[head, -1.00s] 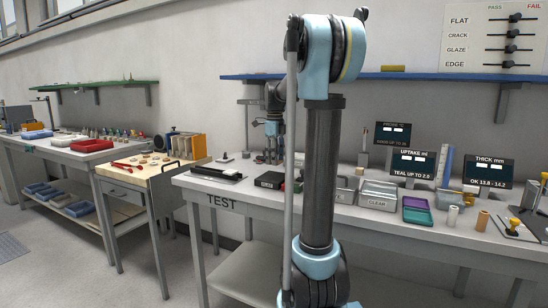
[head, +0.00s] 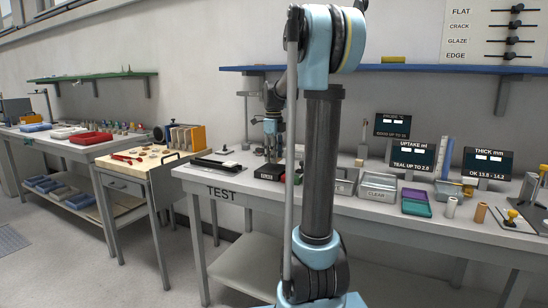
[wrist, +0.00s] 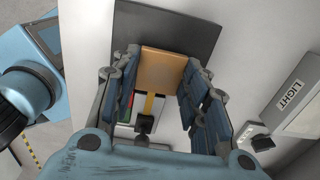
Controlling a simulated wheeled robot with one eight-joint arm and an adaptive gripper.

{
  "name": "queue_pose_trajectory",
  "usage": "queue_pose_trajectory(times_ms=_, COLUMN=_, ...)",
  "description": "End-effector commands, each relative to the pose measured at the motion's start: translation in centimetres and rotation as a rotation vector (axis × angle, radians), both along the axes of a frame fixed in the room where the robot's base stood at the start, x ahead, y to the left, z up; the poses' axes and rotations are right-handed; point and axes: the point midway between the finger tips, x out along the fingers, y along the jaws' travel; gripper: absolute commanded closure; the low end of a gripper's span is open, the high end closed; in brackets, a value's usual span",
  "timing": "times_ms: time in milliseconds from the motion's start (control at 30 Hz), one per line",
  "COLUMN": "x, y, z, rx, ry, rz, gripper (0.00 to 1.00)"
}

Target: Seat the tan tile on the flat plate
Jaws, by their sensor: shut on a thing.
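My gripper (wrist: 157,100) is shut on the tan tile (wrist: 163,69), which sits between its blue-padded fingers in the wrist view. A dark grey flat plate (wrist: 190,22) lies beyond and partly under the tile; I cannot tell whether the tile touches it. Below the tile, between the fingers, show a yellow strip, red and green marks and a black knob. In the head view my gripper (head: 271,150) hangs over the back of the TEST bench, and the tile is too small to make out there.
A dark box (head: 268,172) stands on the bench (head: 222,181) close by the gripper. A black flat device (head: 215,164) lies to the left.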

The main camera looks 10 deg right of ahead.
Motion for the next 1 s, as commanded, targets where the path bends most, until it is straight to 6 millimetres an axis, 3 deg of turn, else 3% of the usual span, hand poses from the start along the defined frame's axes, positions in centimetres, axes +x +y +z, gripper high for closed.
queue_pose_trajectory(times_ms=700, x=0.0, y=-0.2, z=-2.3, rx=0.0, ry=0.0, rz=-0.002, gripper=0.82)
queue_pose_trajectory(times_ms=1000, x=0.0, y=-0.2, z=-2.4, rx=0.0, ry=0.0, rz=-0.003, gripper=0.82)
